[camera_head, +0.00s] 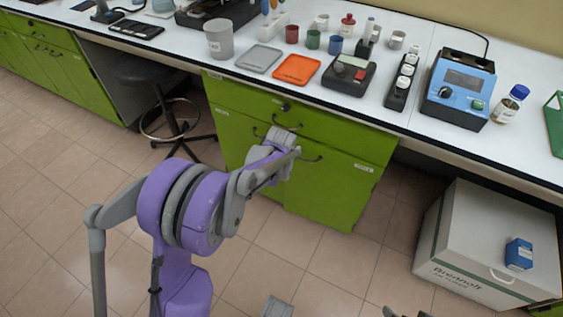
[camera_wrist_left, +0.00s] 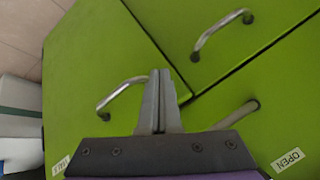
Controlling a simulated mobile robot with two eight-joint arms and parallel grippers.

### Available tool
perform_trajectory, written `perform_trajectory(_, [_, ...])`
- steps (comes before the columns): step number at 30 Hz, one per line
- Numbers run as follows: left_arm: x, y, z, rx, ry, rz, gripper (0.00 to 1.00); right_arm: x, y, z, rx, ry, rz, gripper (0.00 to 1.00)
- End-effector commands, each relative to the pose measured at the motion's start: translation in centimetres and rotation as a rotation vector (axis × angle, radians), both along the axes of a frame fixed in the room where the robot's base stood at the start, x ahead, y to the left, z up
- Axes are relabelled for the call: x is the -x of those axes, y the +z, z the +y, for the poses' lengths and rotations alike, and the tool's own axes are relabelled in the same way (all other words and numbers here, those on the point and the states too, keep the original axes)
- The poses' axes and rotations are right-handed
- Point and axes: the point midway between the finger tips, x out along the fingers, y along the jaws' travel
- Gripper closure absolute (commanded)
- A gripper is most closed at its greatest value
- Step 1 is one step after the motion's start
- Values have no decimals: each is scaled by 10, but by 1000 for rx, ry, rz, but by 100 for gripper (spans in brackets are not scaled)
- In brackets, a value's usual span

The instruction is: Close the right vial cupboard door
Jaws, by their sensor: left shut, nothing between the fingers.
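The green vial cupboard stands under the bench, with a drawer (camera_head: 236,97) above two doors. The right door (camera_head: 332,195) carries a small label at its upper corner and looks flush or nearly flush. In the left wrist view, the right door (camera_wrist_left: 85,55) fills the left part, with its metal handle (camera_wrist_left: 122,92) beside the fingers. My left gripper (camera_wrist_left: 160,75) is shut and empty in front of the cupboard, near that handle. I cannot tell whether it touches the door. In the head view, my left wrist hides part of the cupboard front.
A stool (camera_head: 140,75) stands left of the cupboard. A white box (camera_head: 470,240) with a blue carton (camera_head: 518,254) on it stands at the right. The bench top (camera_head: 400,130) carries cups, trays and instruments. Dark and grey parts at the bottom edge may be my right arm.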

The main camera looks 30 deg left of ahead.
Motion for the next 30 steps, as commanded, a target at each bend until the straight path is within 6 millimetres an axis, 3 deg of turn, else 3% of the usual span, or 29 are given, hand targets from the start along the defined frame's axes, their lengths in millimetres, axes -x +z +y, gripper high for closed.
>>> perform_trajectory(6, [-29, 0, 4, 0, 1, 1, 100, 0, 0, 0, 0, 0, 0, 0])
perform_trajectory(12, [-41, 0, 4, -1, 1, -2, 100, 0, 0, 0, 0, 0, 0, 0])
perform_trajectory(30, [-43, 1, 3, -1, 0, -4, 100, 0, 0, 0, 0, 0, 0, 0])
